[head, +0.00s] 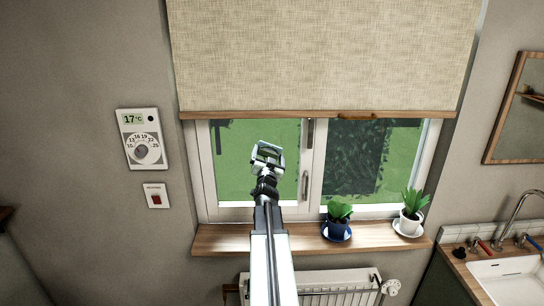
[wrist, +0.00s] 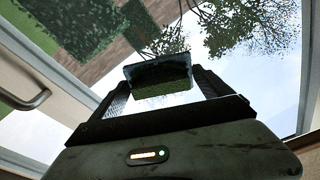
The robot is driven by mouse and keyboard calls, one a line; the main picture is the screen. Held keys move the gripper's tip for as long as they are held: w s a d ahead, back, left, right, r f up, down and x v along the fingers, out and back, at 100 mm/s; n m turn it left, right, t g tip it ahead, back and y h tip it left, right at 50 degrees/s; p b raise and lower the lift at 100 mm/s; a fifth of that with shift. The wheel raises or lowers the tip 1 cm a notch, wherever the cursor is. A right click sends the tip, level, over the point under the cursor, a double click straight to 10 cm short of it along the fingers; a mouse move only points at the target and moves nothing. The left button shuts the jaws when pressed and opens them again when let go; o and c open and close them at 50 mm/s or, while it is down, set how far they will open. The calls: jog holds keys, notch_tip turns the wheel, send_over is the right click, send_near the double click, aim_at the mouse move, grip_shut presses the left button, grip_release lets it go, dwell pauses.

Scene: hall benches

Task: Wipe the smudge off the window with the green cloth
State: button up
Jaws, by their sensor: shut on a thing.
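The window (head: 314,190) has two panes behind a part-lowered blind. My gripper (head: 268,152) is raised in front of the left pane. In the wrist view my gripper (wrist: 160,82) is shut on a dark green, block-like folded piece, which I take to be the green cloth (wrist: 162,88). It sits between the fingertips, with the glass and trees beyond. I cannot tell whether it touches the glass. I cannot make out a smudge; dark foliage shows through the right pane, and my gripper hides part of the left pane.
The beige blind (head: 320,55) covers the upper window. On the wooden sill (head: 215,240) stand a blue-potted plant (head: 338,230) and a white-potted plant (head: 410,222), both right of my arm. A radiator (head: 335,280) is below. A window handle (head: 305,185) is close right of my gripper.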

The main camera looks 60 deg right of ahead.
aim_at(243, 155)
jog(key=shift+w+a, duration=0.9)
jog(key=shift+w, duration=0.25)
jog(key=shift+w, duration=0.1)
jog(key=shift+w+a, duration=0.75)
jog(key=shift+w, duration=0.25)
jog(key=shift+w+a, duration=0.7)
jog(key=shift+w, duration=0.35)
jog(key=shift+w+a, duration=0.75)
jog(key=shift+w, duration=0.25)
jog(key=shift+w+a, duration=0.55)
jog(key=shift+w, duration=0.25)
jog(key=shift+w+a, duration=0.5)
jog(key=shift+w, duration=0.25)
notch_tip(243, 155, down, 2)
jog(key=shift+f+b, duration=0.15)
jog(key=shift+b, duration=1.05)
jog(key=shift+s+d, duration=0.55)
jog(key=shift+s, duration=0.3)
jog(key=shift+s+d, duration=0.5)
jog(key=shift+s, duration=0.3)
jog(key=s+d, duration=0.9)
jog(key=s, duration=0.3)
jog(key=shift+s, duration=0.15)
